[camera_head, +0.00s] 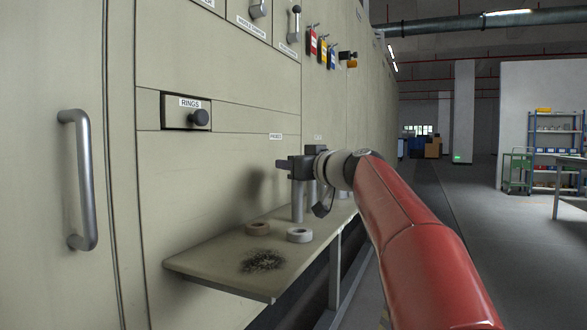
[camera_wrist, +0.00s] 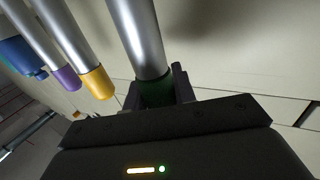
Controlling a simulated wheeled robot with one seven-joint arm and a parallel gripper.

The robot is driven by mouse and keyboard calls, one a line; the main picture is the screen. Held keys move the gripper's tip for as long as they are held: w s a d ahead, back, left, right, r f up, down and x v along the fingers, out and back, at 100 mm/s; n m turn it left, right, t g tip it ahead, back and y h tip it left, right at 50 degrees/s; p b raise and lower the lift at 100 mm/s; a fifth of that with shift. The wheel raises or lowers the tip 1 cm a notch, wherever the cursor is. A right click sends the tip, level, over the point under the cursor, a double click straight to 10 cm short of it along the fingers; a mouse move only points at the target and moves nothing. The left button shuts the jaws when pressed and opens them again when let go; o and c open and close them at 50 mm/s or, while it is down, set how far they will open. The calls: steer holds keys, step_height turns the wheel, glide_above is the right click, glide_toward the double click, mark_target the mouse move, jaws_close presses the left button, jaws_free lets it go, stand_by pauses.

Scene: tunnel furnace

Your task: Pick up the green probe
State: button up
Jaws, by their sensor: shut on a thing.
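The green probe (camera_wrist: 138,42) is a metal tube with a dark green end. In the wrist view its green end is between the fingers of my gripper (camera_wrist: 157,90), which is shut on it. In the head view my gripper (camera_head: 290,165) is above the far part of the shelf, close to the furnace wall. Metal tubes show under it there, but their colored ends are hidden.
The shelf (camera_head: 205,262) juts from the beige furnace wall. A brown ring (camera_head: 257,228) and a pale ring (camera_head: 299,235) lie on it, near a dark sooty patch (camera_head: 262,261). A knob labeled RINGS (camera_head: 199,117) and a vertical handle (camera_head: 82,180) stick out from the wall. Open floor is at right.

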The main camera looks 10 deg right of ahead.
step_height(320, 180, up, 20)
steer(key=p, duration=1.1)
steer(key=shift+d+f, duration=0.1)
steer(key=s+d+b, duration=0.2)
steer(key=s+d, duration=0.4)
steer(key=d, duration=0.2)
